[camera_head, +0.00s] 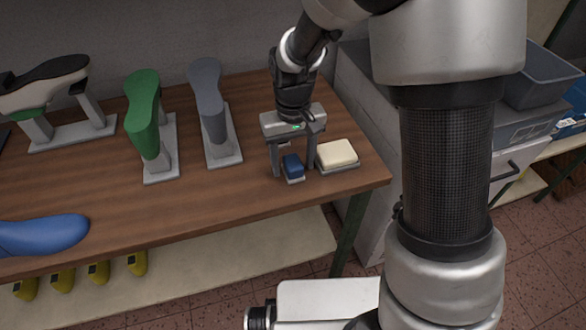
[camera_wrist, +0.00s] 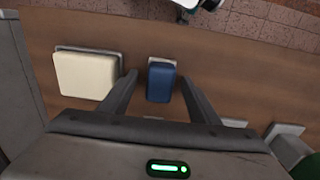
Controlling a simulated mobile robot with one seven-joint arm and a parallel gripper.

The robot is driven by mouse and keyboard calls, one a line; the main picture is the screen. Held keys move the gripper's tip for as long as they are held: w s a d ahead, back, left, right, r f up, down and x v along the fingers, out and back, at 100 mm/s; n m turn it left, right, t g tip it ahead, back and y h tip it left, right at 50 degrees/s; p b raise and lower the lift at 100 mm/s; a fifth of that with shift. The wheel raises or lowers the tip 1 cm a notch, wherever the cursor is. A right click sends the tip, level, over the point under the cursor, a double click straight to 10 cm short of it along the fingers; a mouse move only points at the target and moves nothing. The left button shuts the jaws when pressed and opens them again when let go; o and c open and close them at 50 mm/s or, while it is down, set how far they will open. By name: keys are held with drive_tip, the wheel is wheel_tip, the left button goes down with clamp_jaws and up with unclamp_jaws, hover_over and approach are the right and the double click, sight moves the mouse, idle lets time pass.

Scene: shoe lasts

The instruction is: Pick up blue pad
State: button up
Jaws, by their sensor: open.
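The blue pad (camera_head: 293,166) is a small dark blue block on a thin grey base, on the wooden table near its right front corner. In the wrist view the blue pad (camera_wrist: 161,81) lies between the two finger lines, near the fingertips. My gripper (camera_head: 291,174) points down over the pad, open, with one finger on each side of it. In the wrist view my gripper (camera_wrist: 159,76) shows gaps between both fingers and the pad. I cannot tell exactly how far the fingertips are above the table.
A cream block (camera_head: 337,154) on a grey tray stands close to the right finger. Grey (camera_head: 209,98) and green (camera_head: 143,108) shoe lasts stand on stands to the left. A blue last (camera_head: 42,235) lies at the front left. The table in front of the pad is clear.

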sight(293, 161)
drive_tip(key=shift+f, duration=0.25)
drive_tip(key=c, duration=1.2)
wheel_tip(293, 161, up, 10)
drive_tip(key=shift+r+p, duration=0.1)
drive_tip(key=shift+p, duration=0.9)
drive_tip(key=o, duration=0.5)
drive_tip(key=c, duration=0.3)
drive_tip(key=shift+c, duration=0.2)
drive_tip(key=shift+p, duration=0.3)
